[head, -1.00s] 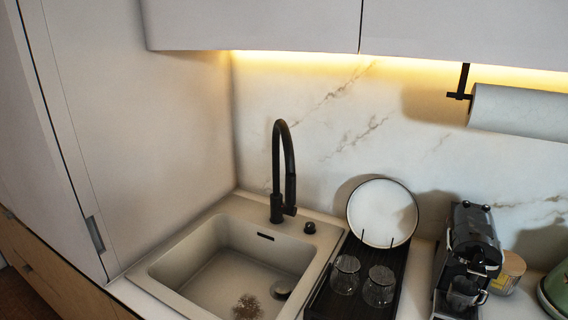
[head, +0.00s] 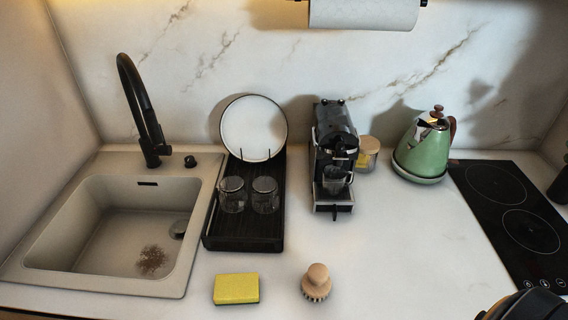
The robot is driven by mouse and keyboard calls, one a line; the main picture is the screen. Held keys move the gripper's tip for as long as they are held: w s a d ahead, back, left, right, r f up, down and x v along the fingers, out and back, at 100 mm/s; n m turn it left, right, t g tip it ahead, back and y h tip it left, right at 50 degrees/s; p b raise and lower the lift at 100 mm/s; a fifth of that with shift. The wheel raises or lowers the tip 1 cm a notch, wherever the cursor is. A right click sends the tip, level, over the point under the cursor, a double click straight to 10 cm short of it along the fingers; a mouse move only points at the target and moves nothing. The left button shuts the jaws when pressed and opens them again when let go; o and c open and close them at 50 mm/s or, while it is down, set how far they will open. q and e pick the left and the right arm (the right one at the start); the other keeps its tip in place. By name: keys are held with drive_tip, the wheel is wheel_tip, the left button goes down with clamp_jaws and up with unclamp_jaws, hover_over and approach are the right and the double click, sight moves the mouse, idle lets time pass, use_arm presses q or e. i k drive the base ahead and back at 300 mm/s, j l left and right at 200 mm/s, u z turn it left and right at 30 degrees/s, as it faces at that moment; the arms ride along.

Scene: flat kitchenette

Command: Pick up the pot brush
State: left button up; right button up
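The pot brush (head: 316,283) stands on the white counter near its front edge, in the lower middle of the head view. It has a round wooden knob on top and bristles facing down. It stands apart from the yellow sponge (head: 236,289) to its left.
A sink (head: 50,270) with a black faucet (head: 143,110) is at left. A black drying rack (head: 240,242) holds a plate and two glasses. A coffee machine (head: 333,150), a green kettle (head: 424,150) and a hob (head: 510,205) stand further right. Counter around the brush is clear.

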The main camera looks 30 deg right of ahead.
sight(317, 282)
drive_tip(key=l+z, duration=0.2)
drive_tip(key=z, duration=0.7)
